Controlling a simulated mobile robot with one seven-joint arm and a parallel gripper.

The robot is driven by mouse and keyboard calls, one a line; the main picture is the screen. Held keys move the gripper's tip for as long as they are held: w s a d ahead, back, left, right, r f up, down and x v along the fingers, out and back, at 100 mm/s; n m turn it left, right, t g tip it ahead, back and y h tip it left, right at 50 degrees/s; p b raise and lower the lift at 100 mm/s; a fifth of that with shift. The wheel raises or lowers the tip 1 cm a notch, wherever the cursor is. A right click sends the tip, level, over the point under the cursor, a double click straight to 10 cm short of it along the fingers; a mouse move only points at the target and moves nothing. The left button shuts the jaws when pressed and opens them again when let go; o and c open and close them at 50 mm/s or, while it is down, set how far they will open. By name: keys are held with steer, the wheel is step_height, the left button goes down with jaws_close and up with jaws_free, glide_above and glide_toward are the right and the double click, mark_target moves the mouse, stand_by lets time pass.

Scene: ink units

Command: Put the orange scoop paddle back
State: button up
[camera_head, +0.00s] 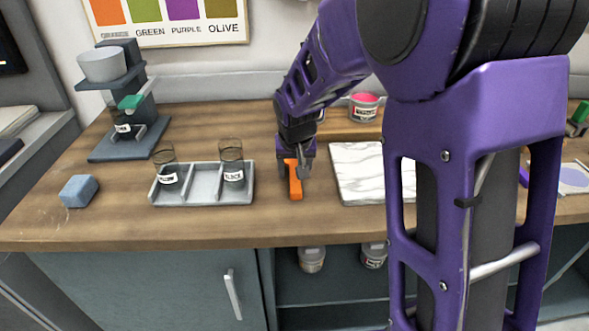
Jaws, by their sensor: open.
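The orange scoop paddle (294,183) is on the wooden counter (110,222), between the grey tray and the white marble slab. My gripper (296,171) points down at it, with its fingers open around or just beside the paddle's upper part. I cannot tell whether the fingers touch it. The far end of the paddle is hidden by my gripper.
The grey tray (204,199) with two labelled glass jars stands to the left. The marble slab (357,172) lies close on the right. A dispenser stand (128,142) and a blue block (79,191) are farther left. A pink-topped tin (364,107) stands behind.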

steer(key=p+v, duration=0.1)
steer(key=v, duration=1.1)
steer(key=shift+p, duration=0.3)
